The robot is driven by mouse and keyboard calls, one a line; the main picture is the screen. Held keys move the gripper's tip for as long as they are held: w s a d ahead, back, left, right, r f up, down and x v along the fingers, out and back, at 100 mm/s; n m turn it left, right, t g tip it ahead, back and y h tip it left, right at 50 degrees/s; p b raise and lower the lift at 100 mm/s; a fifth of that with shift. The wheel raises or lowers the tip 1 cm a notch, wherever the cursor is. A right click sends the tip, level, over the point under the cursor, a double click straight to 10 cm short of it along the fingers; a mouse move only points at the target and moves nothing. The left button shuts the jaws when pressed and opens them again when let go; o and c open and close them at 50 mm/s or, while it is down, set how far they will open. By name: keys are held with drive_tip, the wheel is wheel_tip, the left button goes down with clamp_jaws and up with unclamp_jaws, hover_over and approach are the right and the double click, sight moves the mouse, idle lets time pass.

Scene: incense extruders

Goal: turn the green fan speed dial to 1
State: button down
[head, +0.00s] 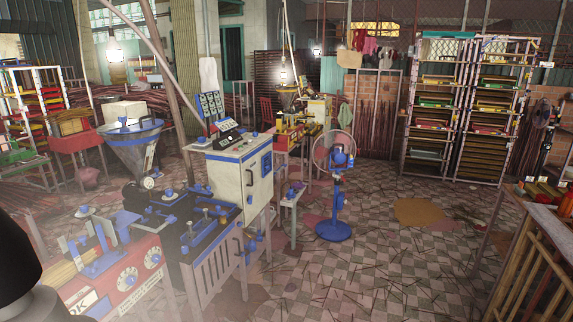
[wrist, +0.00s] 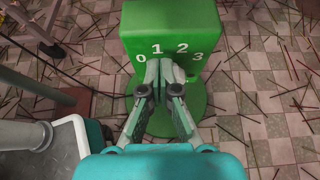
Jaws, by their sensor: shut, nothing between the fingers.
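In the wrist view a green fan control box (wrist: 165,22) carries the white numbers 0, 1, 2 and 3 in an arc on its face. My gripper (wrist: 165,72) is shut and empty, its fingertips together in front of the face, just below the 1 and 2. The fingers cover the area under the numbers, so I cannot make out the dial or its setting, nor whether the tips touch it. A round green base (wrist: 200,105) shows below the box. In the head view a standing fan (head: 335,160) looks blue, with a round base; my gripper does not show there.
A control cabinet (head: 240,170) and an extruder machine with a funnel (head: 130,150) stand left of the fan. Shelf racks (head: 435,110) stand at the back right. A wooden table (head: 545,225) is at the right edge. Thin sticks litter the checkered floor (head: 390,265).

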drive_tip(key=shift+w+d, duration=0.15)
drive_tip(key=shift+w, duration=0.15)
idle(0.4)
drive_tip(key=shift+w+d, duration=0.1)
drive_tip(key=shift+w, duration=0.25)
drive_tip(key=shift+w+d, duration=0.2)
drive_tip(key=shift+w, duration=0.2)
drive_tip(key=shift+r, duration=0.1)
idle(0.4)
drive_tip(key=d, duration=0.2)
drive_tip(key=s+d, duration=0.1)
drive_tip(key=d, duration=0.2)
drive_tip(key=shift+s+d+r, duration=0.25)
drive_tip(key=shift+s+d, duration=0.1)
drive_tip(key=shift+s, duration=0.05)
